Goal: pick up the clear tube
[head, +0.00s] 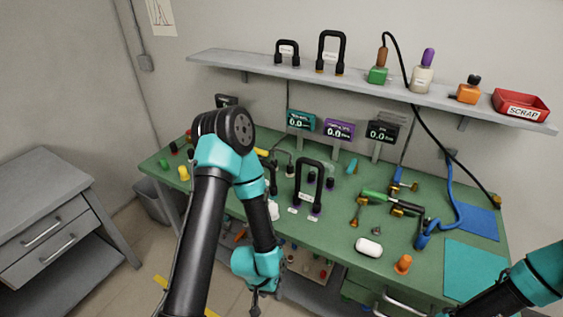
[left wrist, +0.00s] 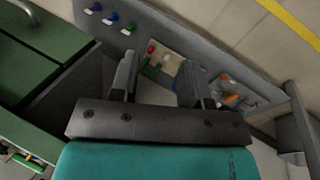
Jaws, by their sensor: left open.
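I cannot pick out a clear tube with certainty in either view. A rounded white piece (head: 368,247) lies on the green bench, and another whitish piece (head: 273,210) is partly hidden behind my left arm. My left gripper (head: 255,298) hangs low in front of the bench's front edge, below the bench top. In the left wrist view its two fingers (left wrist: 158,82) are apart with nothing held between them. My right arm enters at the lower right of the head view; its gripper is not visible.
The green bench (head: 330,239) carries black-handled frames, brass fittings, an orange piece (head: 403,264) and small displays. A wall shelf (head: 305,73) holds bottles and a red scrap tray (head: 521,104). In the left wrist view, coloured knobs (left wrist: 111,18) and small parts lie beyond the fingers.

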